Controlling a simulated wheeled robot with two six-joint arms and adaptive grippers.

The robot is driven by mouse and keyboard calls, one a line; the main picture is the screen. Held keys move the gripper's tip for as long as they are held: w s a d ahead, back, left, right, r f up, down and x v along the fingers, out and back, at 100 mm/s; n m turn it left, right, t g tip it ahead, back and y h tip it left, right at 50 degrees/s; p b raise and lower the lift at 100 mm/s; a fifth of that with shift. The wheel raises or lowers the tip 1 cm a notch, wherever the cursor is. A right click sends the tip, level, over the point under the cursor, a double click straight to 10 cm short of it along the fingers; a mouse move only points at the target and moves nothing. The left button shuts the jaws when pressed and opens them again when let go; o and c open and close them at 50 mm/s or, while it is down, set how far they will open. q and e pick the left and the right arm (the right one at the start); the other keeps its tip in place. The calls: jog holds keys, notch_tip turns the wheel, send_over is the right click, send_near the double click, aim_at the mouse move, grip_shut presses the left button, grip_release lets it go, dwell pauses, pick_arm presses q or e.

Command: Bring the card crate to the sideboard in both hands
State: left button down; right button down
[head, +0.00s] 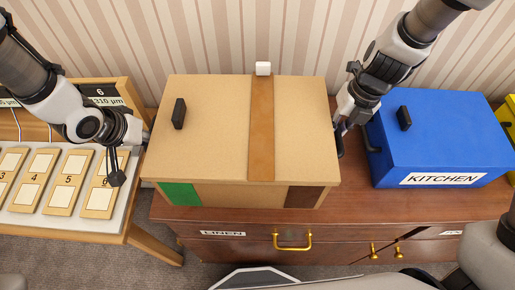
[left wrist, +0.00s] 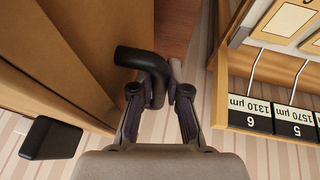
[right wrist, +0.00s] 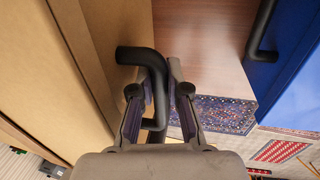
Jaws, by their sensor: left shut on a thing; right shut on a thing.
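The card crate (head: 215,130) is a tan box with a brown strap, a green patch and a dark brown patch on its front. It is over the sideboard (head: 350,205), level and near its left end. I cannot tell whether its underside touches the top. My left gripper (left wrist: 160,90) is shut on the black handle (left wrist: 135,57) on the crate's left side. My right gripper (right wrist: 160,90) is shut on the black handle (right wrist: 140,57) on its right side. In the head view the crate's edges and my wrists hide most of both grips.
A blue KITCHEN box (head: 440,135) stands close to the right on the sideboard, with a yellow box (head: 509,115) beyond it. A rack of numbered plates (head: 60,185) stands just left. The striped wall (head: 220,40) is behind. A bare strip of sideboard top separates the crate and blue box.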

pick_arm(q)
jog(key=shift+r, duration=0.1)
pick_arm(e)
jog(key=shift+r, duration=0.1)
